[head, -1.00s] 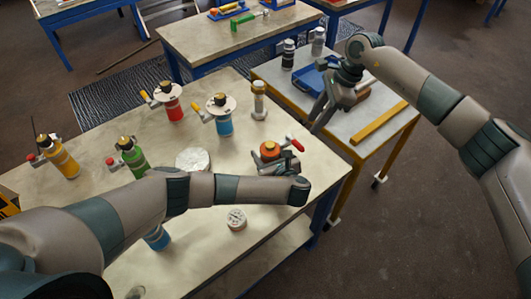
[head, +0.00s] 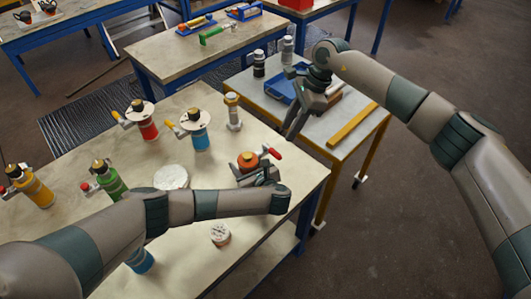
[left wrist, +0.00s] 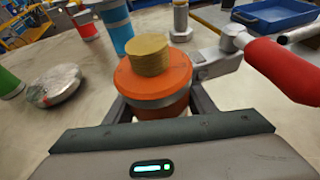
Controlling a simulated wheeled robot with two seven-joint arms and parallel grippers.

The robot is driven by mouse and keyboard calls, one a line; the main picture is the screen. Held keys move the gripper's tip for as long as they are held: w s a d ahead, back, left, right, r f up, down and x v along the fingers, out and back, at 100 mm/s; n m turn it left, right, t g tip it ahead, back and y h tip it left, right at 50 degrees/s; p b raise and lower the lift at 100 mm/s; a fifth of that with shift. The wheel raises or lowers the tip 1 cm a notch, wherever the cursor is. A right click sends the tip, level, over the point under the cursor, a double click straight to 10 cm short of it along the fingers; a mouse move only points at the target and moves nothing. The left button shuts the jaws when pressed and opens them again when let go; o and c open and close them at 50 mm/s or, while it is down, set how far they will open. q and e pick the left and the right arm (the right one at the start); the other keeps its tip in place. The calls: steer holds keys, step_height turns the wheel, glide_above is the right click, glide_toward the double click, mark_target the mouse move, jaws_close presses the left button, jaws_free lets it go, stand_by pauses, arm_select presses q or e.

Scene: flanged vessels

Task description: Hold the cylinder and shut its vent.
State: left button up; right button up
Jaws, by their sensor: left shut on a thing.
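The orange cylinder (head: 249,162) with a brass-coloured cap stands near the right edge of the main table. In the left wrist view, the cylinder (left wrist: 152,82) fills the middle. My left gripper (head: 258,177) is shut on it, with a dark finger on either side of its body. The vent's red lever (head: 272,152) sticks out to the right on a grey side fitting; the red lever (left wrist: 283,70) is large in the left wrist view. My right gripper (head: 291,126) is raised beyond the cylinder to the right, empty, its fingers apart.
Red (head: 143,124), blue (head: 196,135), green (head: 110,182) and yellow (head: 35,188) vessels stand on the main table. A blue tray (head: 279,90) sits on the side table.

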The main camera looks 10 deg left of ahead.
steer(key=shift+o, duration=0.5)
stand_by(0.3)
steer(key=s+a+f+m+y, duration=0.2)
steer(key=s+a+m+y, duration=0.1)
steer(key=s+a+y, duration=0.25)
steer(key=m+t+y, duration=0.4)
steer(key=m+t, duration=0.3)
steer(key=m, duration=0.8)
glide_toward(280, 155)
steer(key=shift+s+d, duration=0.25)
steer(key=shift+d, duration=0.65)
steer(key=x, duration=1.2)
steer(key=shift+w+r, duration=0.1)
